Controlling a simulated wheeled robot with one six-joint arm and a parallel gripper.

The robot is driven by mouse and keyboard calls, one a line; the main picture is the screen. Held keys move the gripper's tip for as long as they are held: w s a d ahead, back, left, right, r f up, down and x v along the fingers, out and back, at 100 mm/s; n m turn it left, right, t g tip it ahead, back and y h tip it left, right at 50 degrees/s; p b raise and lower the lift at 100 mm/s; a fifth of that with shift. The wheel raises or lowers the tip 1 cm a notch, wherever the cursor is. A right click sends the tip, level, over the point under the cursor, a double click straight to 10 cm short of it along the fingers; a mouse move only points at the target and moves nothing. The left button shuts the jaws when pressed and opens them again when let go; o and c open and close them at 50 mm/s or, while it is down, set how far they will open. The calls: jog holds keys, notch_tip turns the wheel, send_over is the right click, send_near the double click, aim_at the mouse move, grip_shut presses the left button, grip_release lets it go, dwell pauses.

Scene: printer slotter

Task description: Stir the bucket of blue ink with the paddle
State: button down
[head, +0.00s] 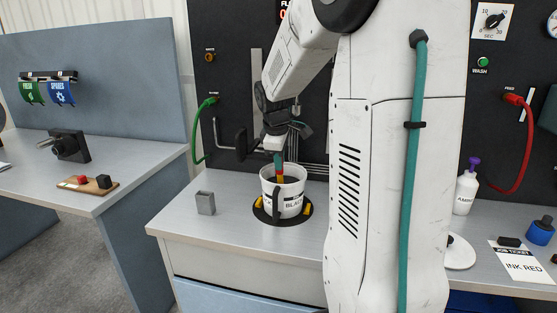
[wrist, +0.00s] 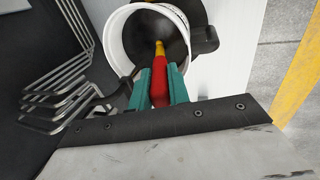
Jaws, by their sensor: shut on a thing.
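A white bucket (head: 291,207) stands on the counter, its partly hidden label reading "BLA…"; no blue ink shows. Its inside looks dark in the wrist view, where its white rim (wrist: 117,42) shows. The paddle (head: 279,172) has a red handle and a yellow shaft; it also shows in the wrist view (wrist: 159,86). My gripper (head: 279,156) is above the bucket, with its teal fingers (wrist: 160,82) shut on the red handle. The paddle points down into the bucket. Its lower end is hidden.
The bucket sits on a black round base (head: 262,214) with yellow clamps. A small grey open box (head: 205,204) stands left of it. An "INK RED" job ticket (head: 522,264), a white bottle (head: 465,192) and a blue bottle (head: 540,231) are at right.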

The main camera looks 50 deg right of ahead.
jog(key=shift+s+a, duration=0.1)
jog(key=shift+a, duration=0.05)
jog(key=shift+s+a+r, duration=0.1)
jog(key=shift+s+a, duration=0.1)
jog(key=shift+a, duration=0.1)
jog(key=v, duration=1.3)
jog(key=shift+r, duration=0.3)
dwell(0.5)
jog(key=shift+a, duration=0.1)
dwell(0.6)
